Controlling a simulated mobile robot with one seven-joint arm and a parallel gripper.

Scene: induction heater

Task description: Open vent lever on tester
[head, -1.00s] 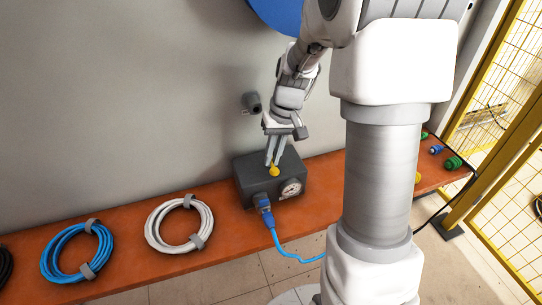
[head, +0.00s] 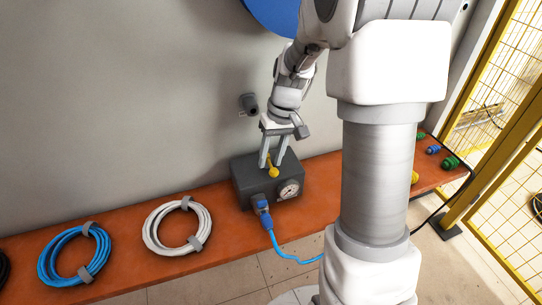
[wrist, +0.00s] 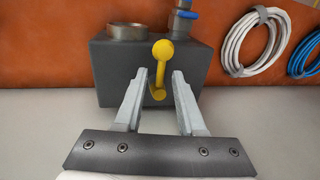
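The tester is a dark grey box (head: 258,190) on the orange shelf, with a round gauge (head: 289,189) on its front. It also shows in the wrist view (wrist: 110,72). A yellow vent lever (head: 273,170) stands on its top; in the wrist view the lever (wrist: 161,62) has a round knob end and a thin curved arm. My gripper (head: 274,165) points down at the tester's top, fingers spread. In the wrist view my gripper (wrist: 154,80) has one finger on each side of the lever's lower part, with gaps visible. It is open and holds nothing.
A blue hose connector (head: 262,205) is plugged into the tester's front. White (head: 160,247) and blue (head: 55,275) cable coils lie on the orange shelf (head: 120,240) to the left. A grey wall stands close behind; a grey fitting (head: 248,103) sticks out of it.

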